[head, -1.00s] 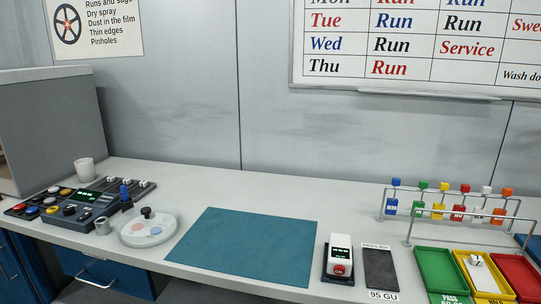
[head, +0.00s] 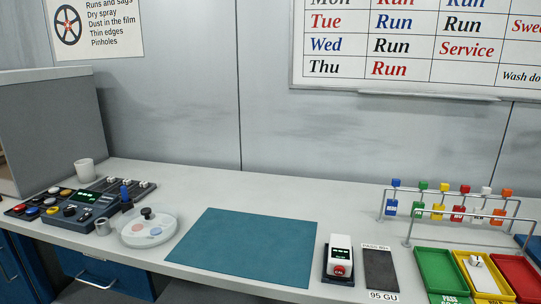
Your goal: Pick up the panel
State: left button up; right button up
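A flat dark grey panel (head: 380,269) lies on the light grey bench at the front right. A white label (head: 383,295) reading "95 GU" is at its near edge, and a smaller label (head: 376,247) is at its far edge. I cannot tell for certain whether another thing here is also called a panel. Neither of my grippers is in view, and nothing is touching the dark panel.
A white meter (head: 339,257) with a red button stands just left of the panel. Green (head: 441,271), yellow (head: 481,287) and red trays (head: 518,273) are to its right, below a tag rack (head: 455,213). A teal mat (head: 245,244) lies bare. A control box (head: 83,209) stands left.

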aim_at(482, 281)
jog(key=z, duration=1.4)
